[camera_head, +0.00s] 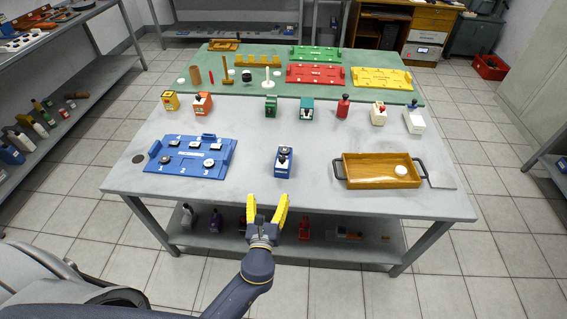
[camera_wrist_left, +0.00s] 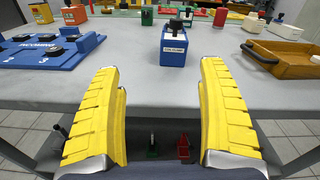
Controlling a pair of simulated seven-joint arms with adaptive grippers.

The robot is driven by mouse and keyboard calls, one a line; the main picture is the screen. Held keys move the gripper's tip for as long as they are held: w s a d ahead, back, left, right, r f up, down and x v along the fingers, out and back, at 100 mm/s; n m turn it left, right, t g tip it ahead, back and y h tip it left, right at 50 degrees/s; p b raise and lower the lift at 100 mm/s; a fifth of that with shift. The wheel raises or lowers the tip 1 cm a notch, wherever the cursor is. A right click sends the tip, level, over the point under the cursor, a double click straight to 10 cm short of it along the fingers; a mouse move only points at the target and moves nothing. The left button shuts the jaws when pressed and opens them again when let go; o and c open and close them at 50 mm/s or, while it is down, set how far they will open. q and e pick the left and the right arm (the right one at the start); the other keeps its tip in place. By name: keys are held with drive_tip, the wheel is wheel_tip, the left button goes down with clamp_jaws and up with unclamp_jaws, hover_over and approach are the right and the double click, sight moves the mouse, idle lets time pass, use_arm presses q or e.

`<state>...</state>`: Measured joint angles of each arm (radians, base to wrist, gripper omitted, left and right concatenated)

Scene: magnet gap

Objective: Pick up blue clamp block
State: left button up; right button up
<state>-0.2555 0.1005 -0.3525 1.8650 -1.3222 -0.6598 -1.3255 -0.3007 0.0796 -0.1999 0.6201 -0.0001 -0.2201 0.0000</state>
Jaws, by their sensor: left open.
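The blue clamp block (camera_head: 283,165) stands upright on the grey table, near the middle of its front part. It has a white label on its face and a dark knob on top. In the left wrist view the blue clamp block (camera_wrist_left: 173,48) shows straight ahead, beyond and between the fingertips. My left gripper (camera_head: 267,200) is open and empty at the table's front edge, short of the block and apart from it. Its two yellow fingers (camera_wrist_left: 160,75) are spread wide in the left wrist view. My right gripper is not in view.
A blue numbered tray (camera_head: 222,163) with dark and silver round pieces lies to the left. A wooden tray (camera_head: 365,181) with a white round piece lies to the right. Several coloured blocks stand in a row behind. The grey tabletop (camera_head: 255,180) around the block is clear.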

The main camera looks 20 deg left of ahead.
use_arm(q)
drive_tip(key=w, duration=0.6)
drive_tip(key=w+m, duration=0.1)
drive_tip(key=w, duration=0.5)
drive_tip(key=w+m+h, duration=0.1)
drive_tip(key=w, duration=0.5)
drive_tip(key=shift+w+a+f, duration=0.1)
drive_tip(key=shift+a+f, duration=0.15)
drive_tip(key=shift+f, duration=0.05)
drive_tip(key=c, duration=1.4)
drive_tip(key=shift+r, duration=0.1)
wheel_tip(320, 180, up, 20)
drive_tip(key=shift+f, duration=0.1)
